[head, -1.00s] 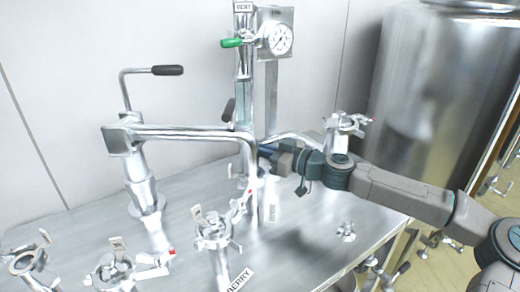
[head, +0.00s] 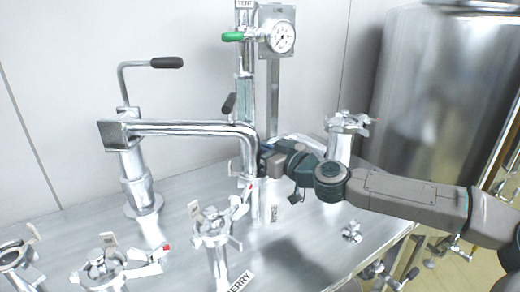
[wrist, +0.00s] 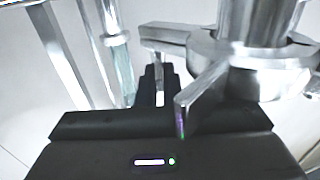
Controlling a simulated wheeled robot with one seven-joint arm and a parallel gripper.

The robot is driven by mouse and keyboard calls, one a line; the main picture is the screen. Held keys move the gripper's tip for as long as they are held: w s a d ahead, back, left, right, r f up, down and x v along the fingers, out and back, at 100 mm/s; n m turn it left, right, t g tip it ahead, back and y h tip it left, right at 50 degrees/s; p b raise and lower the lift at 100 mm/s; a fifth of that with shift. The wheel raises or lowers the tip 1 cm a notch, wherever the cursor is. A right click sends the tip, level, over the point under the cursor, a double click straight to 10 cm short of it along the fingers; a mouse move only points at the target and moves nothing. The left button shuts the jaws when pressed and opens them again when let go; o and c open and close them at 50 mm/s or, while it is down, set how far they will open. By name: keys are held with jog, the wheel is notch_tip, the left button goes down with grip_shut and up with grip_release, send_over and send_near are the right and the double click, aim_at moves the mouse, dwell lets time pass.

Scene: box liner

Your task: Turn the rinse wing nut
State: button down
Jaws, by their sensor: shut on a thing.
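The rinse wing nut (wrist: 250,55) is a shiny metal collar with flat wings around a vertical pipe, at the upper right of the wrist view. One wing (wrist: 203,92) points down toward my gripper (wrist: 168,92), whose black jaws are shut on the nut at its wings. The exact contact is partly hidden by the jaws. In the head view my gripper (head: 264,160) reaches from the right to the foot of the swing pipe (head: 195,130). The nut is mostly hidden there by the gripper and pipe.
A BERRY-labelled port (head: 215,235) with a clamp stands in front, with more clamped ports to the left. Another clamped port (head: 340,145) stands behind my arm. A loose small fitting (head: 352,231) lies right.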

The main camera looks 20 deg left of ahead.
jog(key=c, duration=1.6)
grip_release()
jog(key=v, duration=1.4)
jog(key=shift+w, duration=0.1)
